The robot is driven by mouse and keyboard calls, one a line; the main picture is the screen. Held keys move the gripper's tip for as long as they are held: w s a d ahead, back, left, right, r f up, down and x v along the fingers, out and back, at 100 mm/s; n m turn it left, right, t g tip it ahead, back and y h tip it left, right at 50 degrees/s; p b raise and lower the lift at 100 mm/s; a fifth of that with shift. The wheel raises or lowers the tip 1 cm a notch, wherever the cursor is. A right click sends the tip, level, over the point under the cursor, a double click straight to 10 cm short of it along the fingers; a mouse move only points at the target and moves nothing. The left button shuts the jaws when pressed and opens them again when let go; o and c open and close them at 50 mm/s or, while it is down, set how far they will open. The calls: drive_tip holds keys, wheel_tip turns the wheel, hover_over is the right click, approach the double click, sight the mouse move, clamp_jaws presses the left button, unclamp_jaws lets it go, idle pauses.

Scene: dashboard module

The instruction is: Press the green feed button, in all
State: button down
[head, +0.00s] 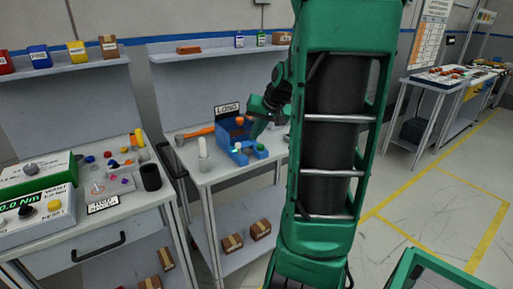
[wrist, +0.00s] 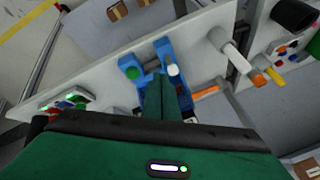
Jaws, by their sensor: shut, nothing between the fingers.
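The green feed button (wrist: 132,73) sits on the left arm of a blue device in the wrist view. In the head view the button (head: 260,148) is at the front right of the blue device (head: 225,130), which stands on the middle table. My gripper (wrist: 164,78) is shut and empty, pointing down over the device, with its tips to the right of the button in the wrist view. In the head view my gripper (head: 256,132) is just above and behind the button. I see no contact with the button. A pale, lit part (wrist: 173,70) is on the device's other arm.
A sign reading LONG (head: 228,109) stands behind the device. The left table (head: 128,208) holds a torque unit, a black cup (head: 150,177) and small coloured parts.

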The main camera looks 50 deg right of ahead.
drive_tip(key=w+d+r+m+t, duration=0.1)
drive_tip(key=w+d+r+t, duration=0.1)
drive_tip(key=d, duration=0.5)
drive_tip(key=shift+w+d+r+m+t, duration=0.3)
drive_tip(key=shift+w+r+t, duration=0.1)
drive_tip(key=shift+w+r, duration=0.25)
drive_tip(key=shift+f, duration=0.2)
hover_over(263, 147)
wheel_tip(263, 147, down, 7)
drive_tip(key=shift+w+a+f, duration=0.1)
drive_tip(key=shift+w, duration=0.05)
drive_tip(key=shift+f, duration=0.65)
drive_tip(key=shift+f, duration=0.1)
idle(1.1)
drive_tip(key=shift+f, duration=0.3)
